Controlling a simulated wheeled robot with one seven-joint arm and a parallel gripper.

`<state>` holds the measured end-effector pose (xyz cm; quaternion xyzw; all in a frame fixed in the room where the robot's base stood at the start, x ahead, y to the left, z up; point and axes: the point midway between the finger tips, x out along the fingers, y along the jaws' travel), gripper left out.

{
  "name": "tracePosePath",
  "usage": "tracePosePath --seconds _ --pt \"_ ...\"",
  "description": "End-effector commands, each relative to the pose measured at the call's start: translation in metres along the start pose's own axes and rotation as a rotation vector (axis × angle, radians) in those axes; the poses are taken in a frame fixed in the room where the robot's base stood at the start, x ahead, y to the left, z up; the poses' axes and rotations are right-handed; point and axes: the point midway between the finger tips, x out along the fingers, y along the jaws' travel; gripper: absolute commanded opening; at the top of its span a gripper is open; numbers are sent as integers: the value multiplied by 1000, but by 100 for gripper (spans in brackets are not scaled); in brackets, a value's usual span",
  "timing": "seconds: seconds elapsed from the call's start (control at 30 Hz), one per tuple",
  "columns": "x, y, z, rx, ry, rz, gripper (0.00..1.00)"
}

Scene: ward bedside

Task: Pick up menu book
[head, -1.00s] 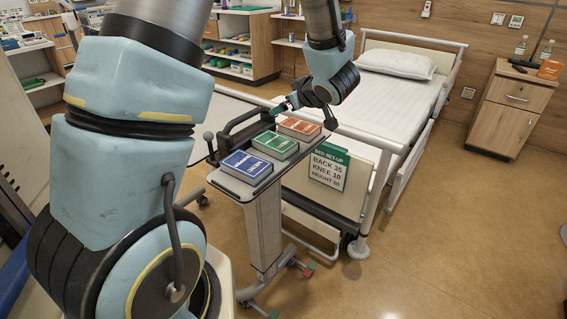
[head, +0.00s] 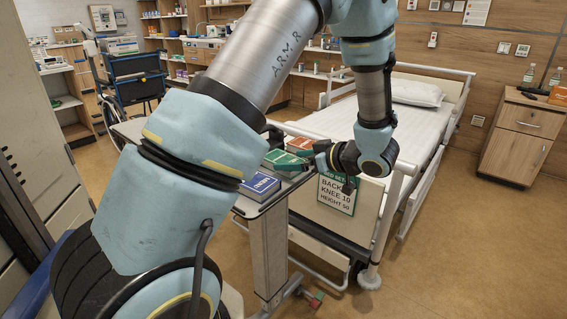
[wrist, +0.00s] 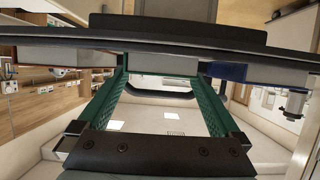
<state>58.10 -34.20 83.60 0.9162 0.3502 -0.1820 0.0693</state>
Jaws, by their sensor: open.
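Three thick books lie in a row on the narrow overbed table (head: 243,209): a blue one (head: 260,185) nearest, a green one (head: 274,157) in the middle and an orange-red one (head: 300,143) farthest. Their titles are too small to read, so I cannot tell which is the menu book. My gripper (head: 303,163) is at the table's bed-side edge, level with the green book, pointing at it. In the wrist view its green fingers (wrist: 163,75) are open and spread, with the middle book's pale page block (wrist: 160,63) between their tips. The blue book (wrist: 235,71) is right of them.
The bed (head: 420,120) stands right behind the table, its footboard carrying a set-up sign (head: 337,194). A wheelchair (head: 135,80) stands at the back left. A wooden bedside cabinet (head: 515,135) stands at the right. The floor at the front right is clear.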

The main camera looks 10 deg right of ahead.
Motion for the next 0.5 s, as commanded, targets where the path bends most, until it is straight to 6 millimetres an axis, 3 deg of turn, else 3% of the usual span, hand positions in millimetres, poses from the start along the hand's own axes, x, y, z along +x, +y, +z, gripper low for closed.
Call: tracePosePath --seconds 0.23,0.5 --pt "35 0 -4 0 0 -1 100" --pt "41 0 -4 0 0 0 100"
